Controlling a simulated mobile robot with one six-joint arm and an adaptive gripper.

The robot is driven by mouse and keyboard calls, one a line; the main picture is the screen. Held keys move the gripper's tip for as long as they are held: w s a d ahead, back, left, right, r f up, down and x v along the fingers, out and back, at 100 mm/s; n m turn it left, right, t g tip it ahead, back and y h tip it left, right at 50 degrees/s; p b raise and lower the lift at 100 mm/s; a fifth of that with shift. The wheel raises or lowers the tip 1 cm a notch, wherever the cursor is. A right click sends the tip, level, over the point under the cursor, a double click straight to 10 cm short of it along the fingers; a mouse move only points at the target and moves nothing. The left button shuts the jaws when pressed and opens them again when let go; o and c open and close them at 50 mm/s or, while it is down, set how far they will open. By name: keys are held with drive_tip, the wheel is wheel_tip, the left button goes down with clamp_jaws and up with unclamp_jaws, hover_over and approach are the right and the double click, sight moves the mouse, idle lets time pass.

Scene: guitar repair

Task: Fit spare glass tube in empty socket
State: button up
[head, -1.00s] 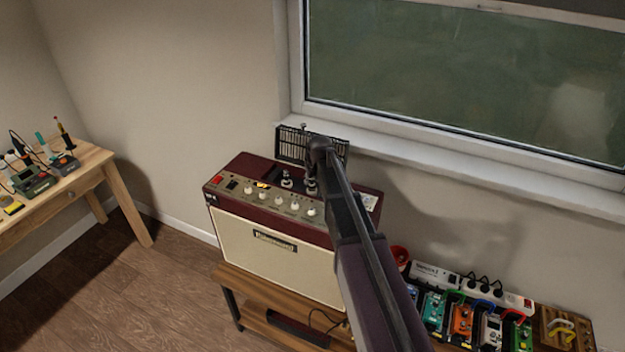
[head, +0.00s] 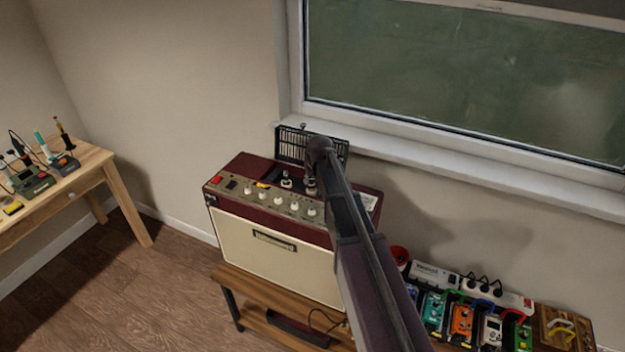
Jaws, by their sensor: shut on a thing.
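The amplifier (head: 265,238), maroon with a cream front, stands with the socket opening in its top (head: 270,172) facing up. One small glass tube (head: 286,181) stands upright in that opening. My gripper (head: 311,180) points down over the opening, just right of that tube, and is mostly hidden by my wrist and forearm. It is shut on the spare glass tube (head: 310,190), of which only a small pale part shows. The empty socket is hidden beneath it. I cannot tell whether the held tube touches the socket.
A black grille (head: 291,143) stands upright behind the amplifier, by the window sill (head: 450,165). The amplifier rests on a wooden bench (head: 245,284). A tool table (head: 88,165) stands at left.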

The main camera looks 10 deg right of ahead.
drive_tip(key=shift+f+b, duration=0.7)
drive_tip(key=shift+f, duration=0.05)
idle(0.4)
drive_tip(key=o, duration=0.9)
drive_tip(key=shift+o, duration=0.2)
drive_tip(key=o, duration=0.3)
drive_tip(key=shift+o, duration=0.2)
drive_tip(key=shift+r, duration=0.15)
drive_tip(key=shift+r+p, duration=3.9)
drive_tip(key=shift+p, duration=0.15)
